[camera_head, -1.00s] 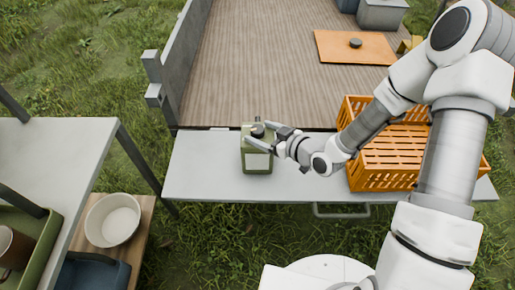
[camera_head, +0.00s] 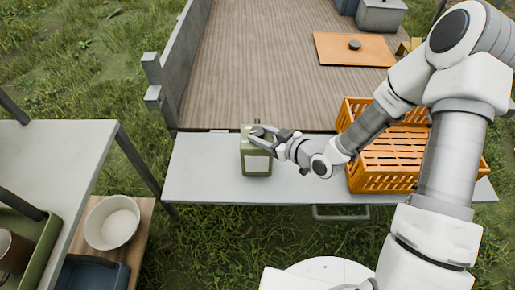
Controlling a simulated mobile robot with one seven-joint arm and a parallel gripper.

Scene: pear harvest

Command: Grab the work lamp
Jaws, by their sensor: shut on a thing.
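The work lamp (camera_head: 256,162) looks like a green, boxy body with a pale front panel. It stands upright on the grey tailgate shelf (camera_head: 210,180), left of the orange crate. My gripper (camera_head: 259,137) reaches it from the right and is shut on its top part. The fingers partly hide the top of the lamp. I see no gap between the lamp's base and the shelf.
The orange crate (camera_head: 387,182) stands on the shelf to the right, close under my arm. The wooden cart bed (camera_head: 265,75) lies behind, with an orange board (camera_head: 345,57) on it. A grey table (camera_head: 55,150) and a white bowl (camera_head: 112,222) are at left.

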